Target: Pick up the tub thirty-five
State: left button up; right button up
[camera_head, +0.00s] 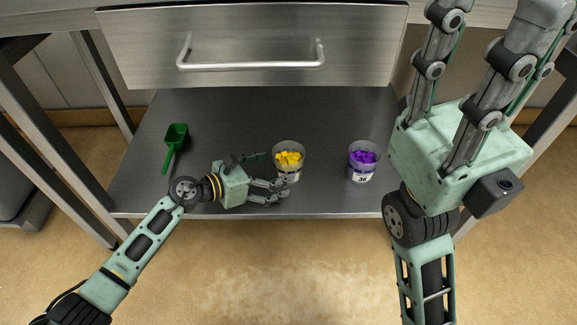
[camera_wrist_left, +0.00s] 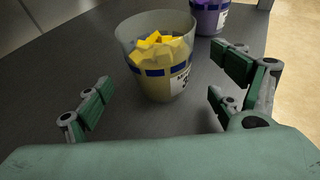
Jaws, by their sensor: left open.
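A clear tub of yellow pieces (camera_head: 289,174) stands upright on the grey lower shelf. It fills the middle of the left wrist view (camera_wrist_left: 160,80), with a blue band and a partly turned label that I cannot read fully. A similar tub of purple pieces (camera_head: 361,174) stands to its right; its label number is too small to read surely. My left gripper (camera_head: 284,189) is open and empty, low over the shelf, with its fingers pointing at the yellow tub. The tub stands just beyond the fingertips. My right gripper (camera_head: 490,70) is raised at the right, its tips cut off.
A green scoop (camera_head: 175,141) lies on the shelf (camera_head: 230,110) at the left. A steel drawer with a bar handle (camera_head: 250,66) overhangs the back. Metal legs (camera_head: 70,165) flank the shelf. The shelf between scoop and yellow tub is mostly clear behind my left gripper.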

pick_arm(q)
jog(key=shift+b+x, duration=0.35)
jog(key=shift+x, duration=1.15)
jog(key=shift+c, duration=0.4)
jog(key=c, duration=1.3)
jog(key=shift+r, duration=0.1)
jog(key=shift+c, duration=0.6)
